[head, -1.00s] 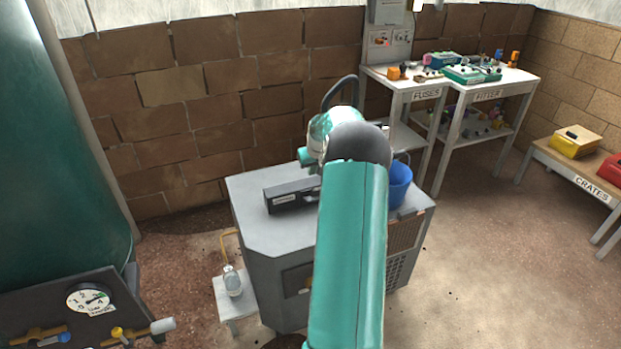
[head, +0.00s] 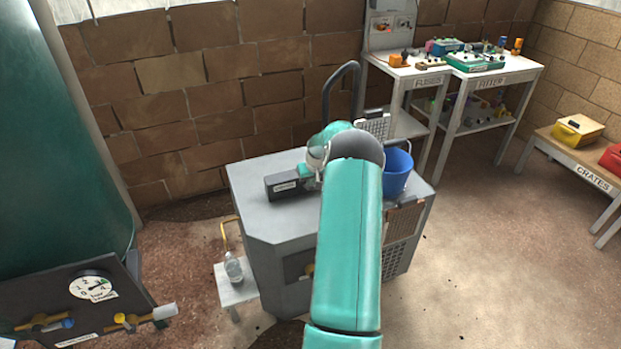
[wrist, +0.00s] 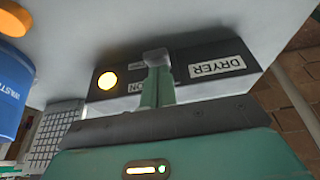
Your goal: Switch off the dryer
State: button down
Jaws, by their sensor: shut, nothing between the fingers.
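The dark dryer control box (head: 290,184) lies on top of a grey cabinet in the head view. In the wrist view the box (wrist: 190,66) appears upside down, with a white DRYER label (wrist: 217,67), a lit amber lamp (wrist: 107,80) and part of an ON marking (wrist: 134,87). My gripper (wrist: 156,58) is shut and empty, its fingertips in front of the middle of the box between lamp and label. Whether they touch it I cannot tell. The switch is not clearly visible; my fingers cover that part. In the head view my arm hides most of the gripper.
A blue bucket (head: 397,172) stands on the grey cabinet (head: 265,222), right of my arm. A black hose (head: 340,85) arches behind. A small stand (head: 237,290) with a bottle is at the cabinet's left. A gauge panel (head: 80,300) sits at the lower left.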

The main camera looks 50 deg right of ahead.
aim_at(312, 189)
jog(key=shift+s+a+f+t, duration=0.15)
jog(key=shift+s+f+t, duration=0.1)
jog(key=shift+t, duration=0.05)
dwell(0.4)
jog(key=shift+s+a+f+t+h, duration=0.3)
jog(key=shift+s+f+t+h, duration=0.45)
jog(key=shift+t, duration=0.45)
jog(key=shift+s+a+f+t+h, duration=0.15)
jog(key=shift+a+f+t+h, duration=0.05)
jog(key=shift+f+t+h, duration=0.6)
jog(key=shift+f+t, duration=0.1)
jog(key=shift+t, duration=0.2)
jog(key=shift+r, duration=0.8)
jog(key=shift+r, duration=0.1)
